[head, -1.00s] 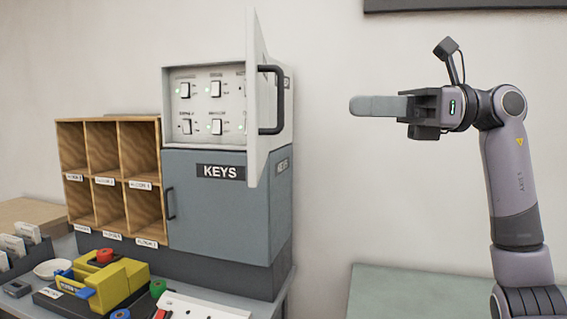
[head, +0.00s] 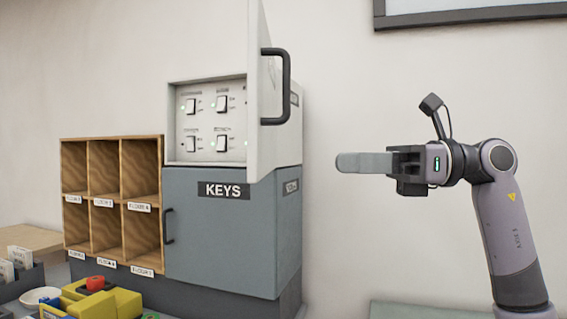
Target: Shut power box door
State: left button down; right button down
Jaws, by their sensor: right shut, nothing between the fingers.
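The power box (head: 175,125) is a white cabinet on top of the grey KEYS cabinet (head: 225,235). Its panel of several switches with green lights shows. Its door (head: 258,110) stands open, swung out toward me on the right side, seen nearly edge-on, with a black handle (head: 286,85) on its right-facing side. My right gripper (head: 340,163) is shut and empty, to the right of the door and a little lower than the handle in the picture. It points left, apart from the door. My left gripper is not in view.
Wooden pigeonholes (head: 137,137) stand left of the cabinets. A yellow tool (head: 105,300) and other small items lie on the counter below. A framed board (head: 470,18) hangs at top right. The wall between door and gripper is clear.

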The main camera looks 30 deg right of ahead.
aim_at(261, 162)
jog(key=p+x, duration=0.1)
jog(key=x, duration=0.9)
jog(key=shift+w+a+p, duration=0.1)
jog(key=shift+w+p, duration=0.05)
jog(key=shift+p, duration=0.2)
